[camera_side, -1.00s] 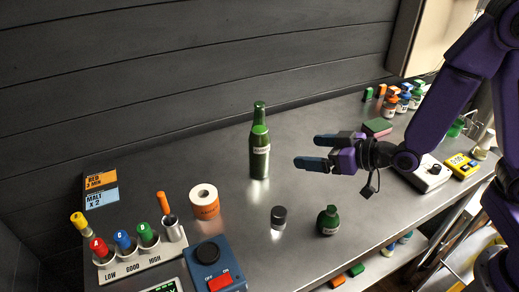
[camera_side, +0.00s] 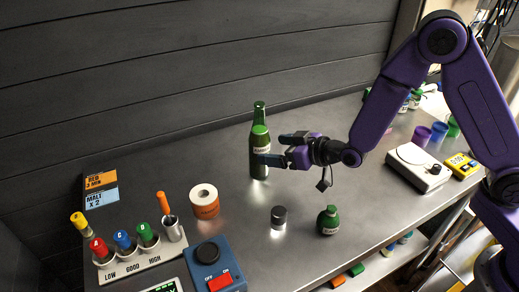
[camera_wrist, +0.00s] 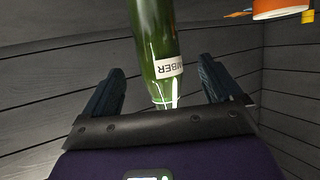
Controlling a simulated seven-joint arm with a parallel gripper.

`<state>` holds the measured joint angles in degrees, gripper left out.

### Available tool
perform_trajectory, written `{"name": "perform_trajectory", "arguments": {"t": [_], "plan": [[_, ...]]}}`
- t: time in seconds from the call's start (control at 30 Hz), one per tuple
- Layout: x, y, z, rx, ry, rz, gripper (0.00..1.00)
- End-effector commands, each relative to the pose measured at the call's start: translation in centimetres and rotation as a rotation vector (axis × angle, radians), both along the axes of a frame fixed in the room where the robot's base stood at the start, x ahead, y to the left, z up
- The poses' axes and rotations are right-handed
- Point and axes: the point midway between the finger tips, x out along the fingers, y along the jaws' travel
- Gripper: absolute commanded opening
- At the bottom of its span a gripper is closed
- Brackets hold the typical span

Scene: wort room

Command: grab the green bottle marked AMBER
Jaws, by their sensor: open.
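The tall green bottle (camera_side: 258,133) stands upright on the metal bench near the dark wall, with a white label on its front. In the wrist view the green bottle (camera_wrist: 155,35) shows a label on which "MBER" can be read. My gripper (camera_side: 274,149) is open, its dark fingers pointing left at the bottle. In the wrist view the bottle lies between the two fingers of my gripper (camera_wrist: 162,80), with a gap on each side. Whether a finger touches it is hard to tell in the side view, where one fingertip overlaps its lower body.
A small green bottle (camera_side: 328,221) and a dark-topped cylinder (camera_side: 278,217) stand in front. An orange-and-white roll (camera_side: 204,203), a holder with coloured sticks (camera_side: 140,262) and a blue switch box (camera_side: 217,270) are at left. A white device (camera_side: 418,168) is at right.

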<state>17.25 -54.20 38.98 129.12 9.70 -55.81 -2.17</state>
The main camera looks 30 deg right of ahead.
Motion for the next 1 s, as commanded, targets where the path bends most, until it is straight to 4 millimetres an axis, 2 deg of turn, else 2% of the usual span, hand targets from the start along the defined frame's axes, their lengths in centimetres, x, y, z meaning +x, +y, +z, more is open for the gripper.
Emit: {"name": "perform_trajectory", "arguments": {"t": [0.33,0.7,1.0], "plan": [[1.7,0.9,-0.8,0.000,0.000,0.001,0.92],[5.0,2.5,-2.3,-0.001,0.001,-0.001,0.92],[5.3,2.7,-2.4,-0.001,0.000,0.000,0.92]]}}
